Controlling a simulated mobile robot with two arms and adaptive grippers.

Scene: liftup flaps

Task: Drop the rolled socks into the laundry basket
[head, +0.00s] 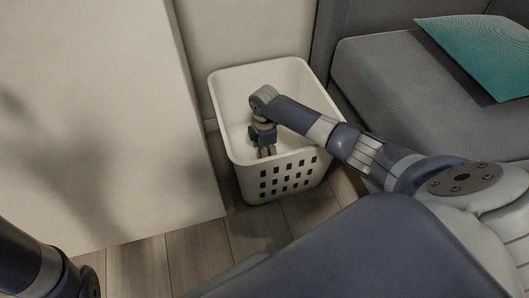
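The white laundry basket (229,130) stands on the floor, upright, with rows of square holes in its front wall. My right arm reaches in from the right over the basket's rim. My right gripper (265,151) points down inside the basket, near its front wall. Small reddish specks show at its fingertips, too small to tell what they are. Whether its fingers are apart or closed is unclear. I cannot make out the rolled socks; the arm and front wall hide part of the basket's inside. Only part of my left arm shows at the lower left, without its gripper.
A pale flat-sided furniture piece or panel (100,120) fills the left, close beside the basket. A grey sofa (400,90) with a teal cushion (485,50) is at the right. A pale wall is behind the basket. Some wooden floor (195,255) is clear in front.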

